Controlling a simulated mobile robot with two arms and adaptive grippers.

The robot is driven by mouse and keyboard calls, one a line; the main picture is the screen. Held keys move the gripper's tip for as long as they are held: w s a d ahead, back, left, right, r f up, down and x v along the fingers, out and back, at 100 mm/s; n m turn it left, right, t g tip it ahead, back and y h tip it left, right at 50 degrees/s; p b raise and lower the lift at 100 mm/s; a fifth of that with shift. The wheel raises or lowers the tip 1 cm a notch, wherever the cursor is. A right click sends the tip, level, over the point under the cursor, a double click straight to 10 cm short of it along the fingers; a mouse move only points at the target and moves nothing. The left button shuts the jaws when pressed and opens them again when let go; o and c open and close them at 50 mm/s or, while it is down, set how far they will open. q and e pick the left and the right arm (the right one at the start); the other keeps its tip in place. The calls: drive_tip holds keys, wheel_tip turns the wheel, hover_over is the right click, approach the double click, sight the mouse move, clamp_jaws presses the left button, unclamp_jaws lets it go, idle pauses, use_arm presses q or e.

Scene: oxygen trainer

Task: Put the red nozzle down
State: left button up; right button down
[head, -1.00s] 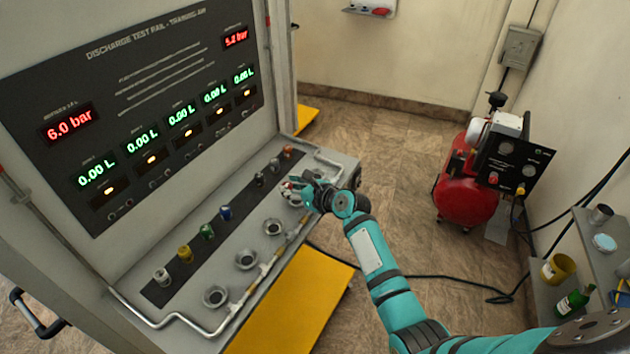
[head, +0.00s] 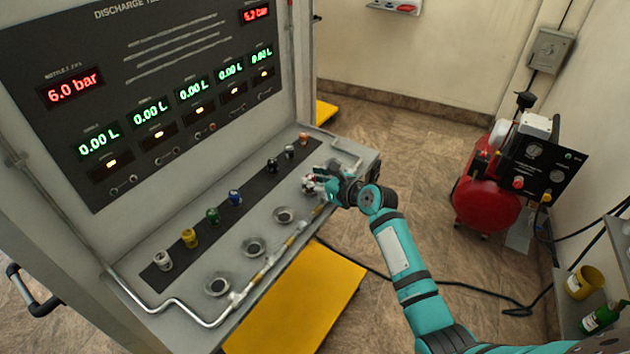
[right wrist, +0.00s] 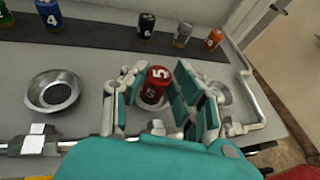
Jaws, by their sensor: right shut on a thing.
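The red nozzle (right wrist: 155,84), marked with a white 5, stands roughly upright between the fingers of my right gripper (right wrist: 158,97) in the right wrist view. The fingers are shut on it. A pale round rim (right wrist: 153,101) shows beneath it; I cannot tell whether the nozzle touches it. In the head view my right gripper (head: 314,182) is over the far part of the grey bench (head: 190,290), hiding most of the nozzle. My left gripper is not in view.
A dark strip (head: 257,194) holds a white, yellow, green, blue, black, grey and orange nozzle, with a gap between blue and black. Empty metal cups (head: 253,247) line the bench front, beside a pipe (head: 184,306). A red compressor (head: 487,199) stands on the floor at right.

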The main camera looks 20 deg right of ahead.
drive_tip(key=shift+f, duration=0.1)
drive_tip(key=c, duration=1.3)
unclamp_jaws()
drive_tip(key=shift+o, duration=1.4)
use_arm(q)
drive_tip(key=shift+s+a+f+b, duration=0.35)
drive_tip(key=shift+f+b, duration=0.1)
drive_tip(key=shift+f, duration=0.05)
use_arm(e)
drive_tip(key=v, duration=1.2)
drive_tip(key=shift+r, duration=0.2)
drive_tip(key=shift+f, duration=0.1)
